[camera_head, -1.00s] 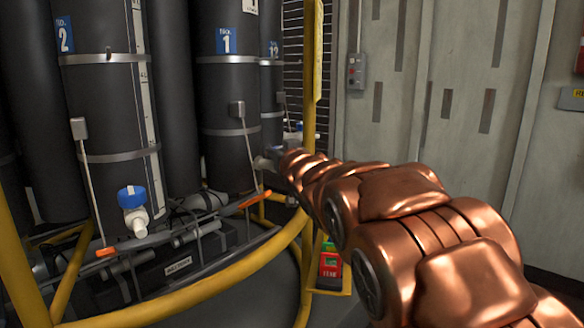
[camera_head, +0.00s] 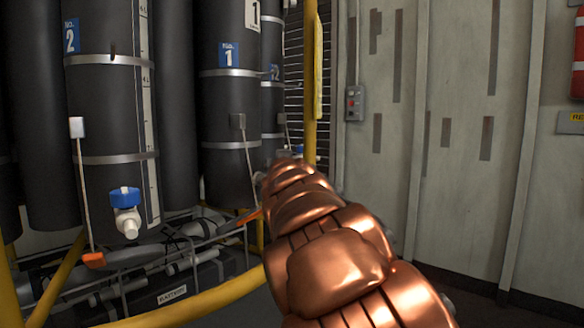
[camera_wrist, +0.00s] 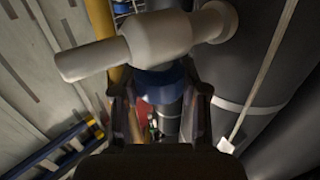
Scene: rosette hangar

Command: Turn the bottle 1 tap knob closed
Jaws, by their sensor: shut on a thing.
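In the wrist view, the blue tap knob (camera_wrist: 160,80) sits between the two dark fingers of my gripper (camera_wrist: 158,98), which is shut on it. The pale tap body (camera_wrist: 160,40) lies across the top of that view, joined to the knob. In the head view, bottle 1 (camera_head: 228,110) is a tall dark cylinder with a blue number 1 label. My copper arm reaches towards its lower right side and hides my gripper and the knob there.
Bottle 2 (camera_head: 105,110) stands left of bottle 1, with its own blue knob (camera_head: 125,196) on a white tap. A yellow post (camera_head: 311,80) rises beside my arm, and a yellow rail (camera_head: 200,298) curves along the front. A grey panelled wall (camera_head: 460,120) is at right.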

